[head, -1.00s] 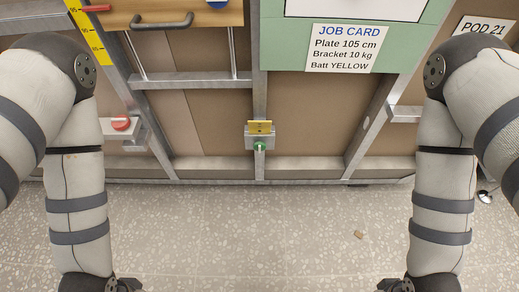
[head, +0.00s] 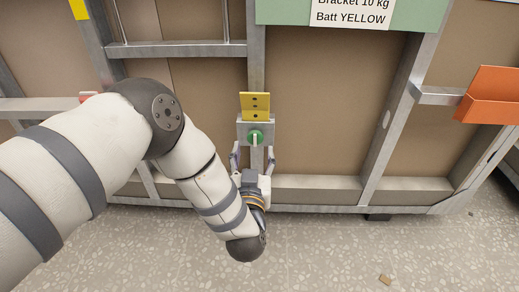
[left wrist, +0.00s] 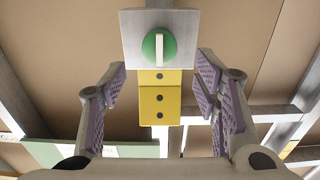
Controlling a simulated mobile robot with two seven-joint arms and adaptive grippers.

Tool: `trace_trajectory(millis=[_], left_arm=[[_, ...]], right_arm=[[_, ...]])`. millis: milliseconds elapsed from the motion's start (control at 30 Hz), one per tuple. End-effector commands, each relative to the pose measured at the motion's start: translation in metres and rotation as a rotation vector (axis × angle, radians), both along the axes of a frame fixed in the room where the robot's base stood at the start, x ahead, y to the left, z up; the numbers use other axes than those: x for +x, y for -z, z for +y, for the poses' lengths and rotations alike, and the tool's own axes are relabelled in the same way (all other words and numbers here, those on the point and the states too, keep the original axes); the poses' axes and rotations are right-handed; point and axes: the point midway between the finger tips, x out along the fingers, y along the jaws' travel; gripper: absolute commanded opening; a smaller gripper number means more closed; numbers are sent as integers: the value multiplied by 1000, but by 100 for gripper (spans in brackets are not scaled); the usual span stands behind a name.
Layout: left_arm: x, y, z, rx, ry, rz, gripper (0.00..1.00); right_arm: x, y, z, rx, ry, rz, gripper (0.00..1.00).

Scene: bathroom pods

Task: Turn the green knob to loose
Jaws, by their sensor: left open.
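The green knob (head: 255,137) is round with a pale raised bar across it. It sits on a grey metal block (head: 242,129) on the upright post, below a yellow plate (head: 255,105) with dark holes. In the left wrist view the knob (left wrist: 159,45) shows its bar lengthwise in the picture. My left gripper (head: 253,158) is open just below and in front of the knob, its fingers spread to either side and apart from it. My right gripper is not in view.
Metal studs and rails frame brown panels around the knob. An orange bracket (head: 490,96) stands out at the right. A job card (head: 350,12) hangs on a green board above. The speckled floor (head: 330,250) is mostly clear, with one small scrap (head: 385,280).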

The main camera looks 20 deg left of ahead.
Motion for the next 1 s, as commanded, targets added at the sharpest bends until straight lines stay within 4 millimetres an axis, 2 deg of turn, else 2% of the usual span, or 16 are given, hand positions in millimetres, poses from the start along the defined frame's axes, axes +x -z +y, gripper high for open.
trace_trajectory(millis=[100, 233, 367, 567, 600, 800, 1000], left_arm=[[26, 6, 8, 0, -2, 3, 56], [46, 5, 14, 1, -1, 4, 56], [54, 3, 16, 1, 1, 5, 56], [55, 1, 16, 1, 1, 4, 56], [54, 1, 16, 1, 1, 4, 53], [54, 2, 16, 1, 1, 4, 8], [54, 2, 16, -4, 1, 4, 7]], right_arm=[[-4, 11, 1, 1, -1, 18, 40], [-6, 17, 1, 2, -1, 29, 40], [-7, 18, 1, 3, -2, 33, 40], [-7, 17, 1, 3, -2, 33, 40], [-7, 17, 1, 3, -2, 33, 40], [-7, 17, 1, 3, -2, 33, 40], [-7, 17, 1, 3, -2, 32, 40]])
